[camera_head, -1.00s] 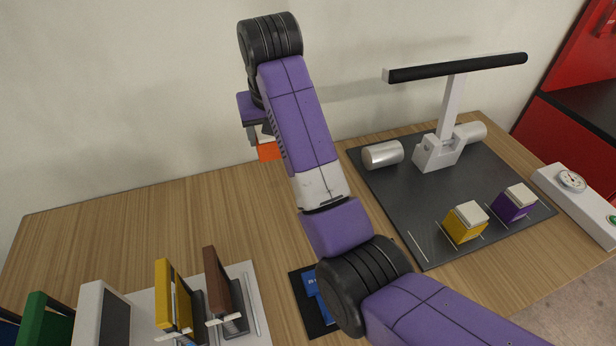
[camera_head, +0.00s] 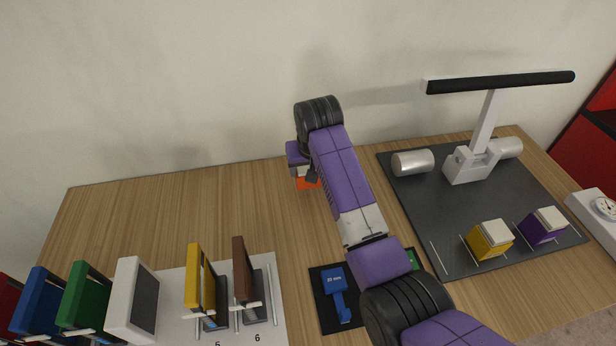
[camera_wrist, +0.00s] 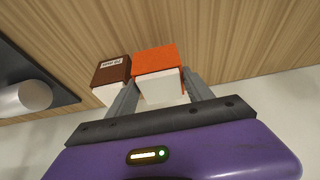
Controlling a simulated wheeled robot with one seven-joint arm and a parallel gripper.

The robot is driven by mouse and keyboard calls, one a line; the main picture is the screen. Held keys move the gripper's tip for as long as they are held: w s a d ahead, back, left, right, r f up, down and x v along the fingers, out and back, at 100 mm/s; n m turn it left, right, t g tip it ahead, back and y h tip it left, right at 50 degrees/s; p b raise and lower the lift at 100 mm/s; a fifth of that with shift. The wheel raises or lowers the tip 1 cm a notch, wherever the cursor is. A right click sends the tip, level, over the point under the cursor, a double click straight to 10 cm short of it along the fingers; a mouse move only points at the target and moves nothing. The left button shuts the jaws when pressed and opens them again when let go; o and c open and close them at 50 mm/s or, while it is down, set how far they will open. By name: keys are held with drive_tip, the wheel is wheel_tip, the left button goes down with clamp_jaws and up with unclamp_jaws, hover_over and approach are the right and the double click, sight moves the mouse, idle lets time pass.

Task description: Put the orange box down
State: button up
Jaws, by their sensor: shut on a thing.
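The orange box (camera_wrist: 158,60), with a white lower part, sits between the two fingers of my gripper (camera_wrist: 160,86) in the wrist view. The fingers are shut on its white part. In the head view only a small orange patch of the box (camera_head: 308,183) shows below my gripper (camera_head: 305,172), near the back of the table; my arm hides the rest. I cannot tell whether the box touches the table. A brown box (camera_wrist: 113,70) with a white label and white lower part is close beside the orange one, on its left in the wrist view.
A dark mat (camera_head: 440,215) at right holds a lever press (camera_head: 470,160), a yellow box (camera_head: 488,241) and a purple box (camera_head: 544,226). Several coloured frames stand at front left, including a brown frame (camera_head: 241,270). The wooden table (camera_head: 200,215) is clear at back left.

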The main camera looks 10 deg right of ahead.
drive_tip(key=shift+f, duration=2.2)
drive_tip(key=shift+f, duration=0.15)
drive_tip(key=o, duration=1.2)
drive_tip(key=shift+o, duration=0.2)
